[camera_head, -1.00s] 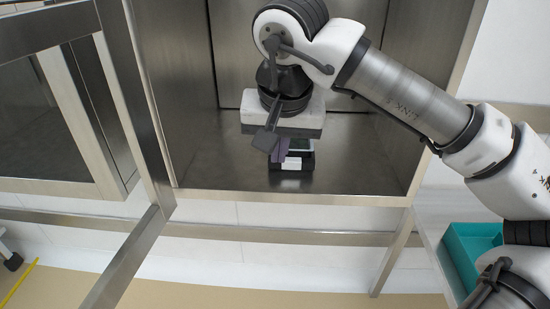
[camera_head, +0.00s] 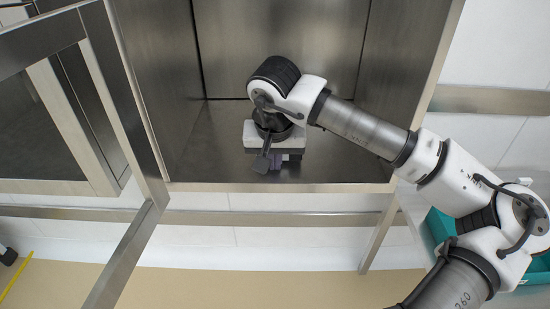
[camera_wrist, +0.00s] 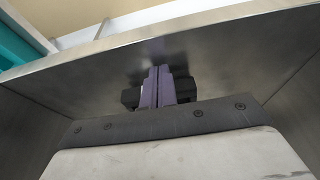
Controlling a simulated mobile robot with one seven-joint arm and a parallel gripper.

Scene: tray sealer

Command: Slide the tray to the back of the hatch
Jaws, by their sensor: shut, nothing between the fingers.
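My gripper (camera_head: 284,165) is low over the metal hatch floor (camera_head: 340,168), near its front edge. In the wrist view its slim purple fingers (camera_wrist: 159,86) are shut together with nothing between them. Dark blocks flank the fingers; I cannot tell whether they belong to the gripper. I cannot make out the tray in either current view. The gripper's body and palm may hide it. The hatch (camera_head: 285,45) has an open front and metal side and back walls. Free floor shows behind and to both sides of the gripper in the head view.
The hatch's right wall (camera_head: 405,60) and left wall (camera_head: 155,75) stand on either side of my arm. A framed glass door (camera_head: 95,100) is open at the left. A teal bin (camera_head: 437,224) stands at the lower right, partly behind my arm.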

